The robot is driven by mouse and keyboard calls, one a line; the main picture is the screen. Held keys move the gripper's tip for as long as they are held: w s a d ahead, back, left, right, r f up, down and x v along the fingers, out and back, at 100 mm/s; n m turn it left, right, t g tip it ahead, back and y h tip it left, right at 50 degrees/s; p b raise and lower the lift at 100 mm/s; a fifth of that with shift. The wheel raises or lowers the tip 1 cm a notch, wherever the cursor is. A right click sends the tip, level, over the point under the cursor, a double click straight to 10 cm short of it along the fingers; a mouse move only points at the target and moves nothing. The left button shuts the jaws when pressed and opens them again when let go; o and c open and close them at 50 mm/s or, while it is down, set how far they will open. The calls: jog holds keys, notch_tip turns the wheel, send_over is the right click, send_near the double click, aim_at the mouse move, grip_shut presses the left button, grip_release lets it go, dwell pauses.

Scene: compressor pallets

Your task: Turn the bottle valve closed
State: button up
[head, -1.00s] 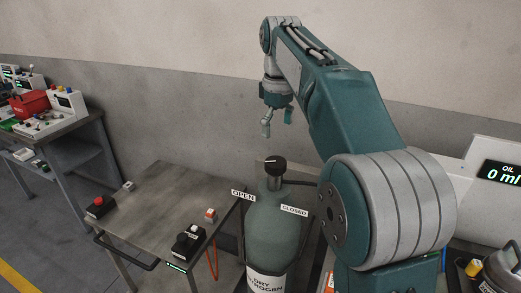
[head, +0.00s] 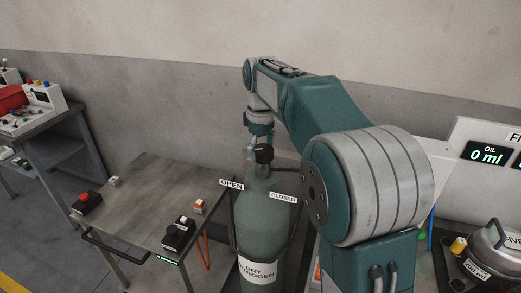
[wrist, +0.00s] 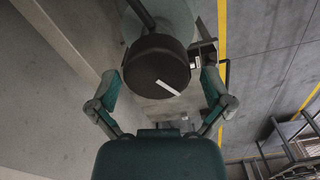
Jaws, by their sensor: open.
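The bottle valve is a black round knob (head: 264,154) on top of the grey-green dry nitrogen bottle (head: 265,215). An OPEN label (head: 231,184) sits left of the bottle's neck and a CLOSED label (head: 283,197) right of it. My gripper (head: 256,146) is lowered at the knob and partly covers it in the head view. In the wrist view the knob (wrist: 150,62) lies between my two spread fingers, with a white line mark on its face pointing to the lower right. Gaps show beside the fingers; I cannot tell whether either touches.
A metal table (head: 155,200) with a red button box (head: 86,203) and black switch boxes (head: 179,233) stands left of the bottle. A bench (head: 45,125) is at the far left. An oil display (head: 487,153) and a canister (head: 497,250) are at the right.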

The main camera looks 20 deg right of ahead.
jog(key=shift+d, duration=0.4)
jog(key=shift+a, duration=0.2)
jog(key=c, duration=1)
jog(key=shift+a+f, duration=0.1)
jog(key=shift+a, duration=0.05)
